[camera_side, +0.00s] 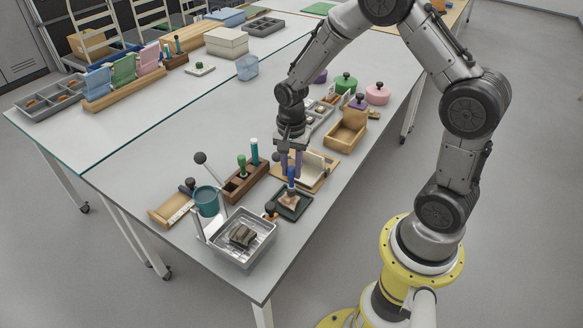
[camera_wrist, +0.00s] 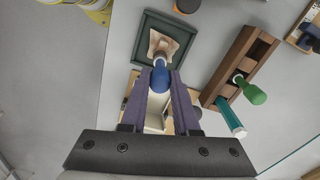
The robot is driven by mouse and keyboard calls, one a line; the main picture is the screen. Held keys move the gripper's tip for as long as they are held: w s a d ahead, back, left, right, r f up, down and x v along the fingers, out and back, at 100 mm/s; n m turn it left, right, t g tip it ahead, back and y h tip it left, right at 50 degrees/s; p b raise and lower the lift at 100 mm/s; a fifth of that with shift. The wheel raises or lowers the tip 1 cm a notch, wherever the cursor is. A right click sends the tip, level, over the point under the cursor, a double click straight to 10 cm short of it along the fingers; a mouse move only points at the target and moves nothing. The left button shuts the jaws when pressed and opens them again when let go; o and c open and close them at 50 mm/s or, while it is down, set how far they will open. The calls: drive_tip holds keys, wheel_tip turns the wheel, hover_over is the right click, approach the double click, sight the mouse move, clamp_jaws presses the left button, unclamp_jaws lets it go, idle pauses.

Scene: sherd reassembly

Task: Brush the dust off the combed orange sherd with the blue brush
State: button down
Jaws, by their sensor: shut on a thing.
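My gripper (camera_side: 291,170) is shut on the blue brush (camera_side: 291,180), which points down over a dark green tray (camera_side: 280,212). In the wrist view my purple fingers (camera_wrist: 160,84) hold the brush's blue handle (camera_wrist: 158,78). Its pale lower end reaches over the sherd. The sherd (camera_side: 289,201) lies in the tray and shows orange-brown with pale patches; in the wrist view the sherd (camera_wrist: 172,44) is partly hidden by the brush. The tray's rim (camera_wrist: 145,22) surrounds it. I cannot tell whether the bristles touch the sherd.
A brown wooden rack (camera_side: 240,185) with a green brush (camera_side: 242,162) and a teal one (camera_side: 254,150) stands left of the tray. A metal basin (camera_side: 243,255) holding a dark sherd (camera_side: 242,236) stands in front.

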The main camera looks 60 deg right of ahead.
drive_tip(key=shift+d+f, duration=0.1)
drive_tip(key=shift+d, duration=0.2)
drive_tip(key=a, duration=0.3)
drive_tip(key=shift+a, duration=0.3)
idle(2.2)
wheel_tip(320, 180, up, 6)
idle(0.7)
drive_tip(key=shift+r, duration=0.2)
drive_tip(key=shift+r, duration=1.45)
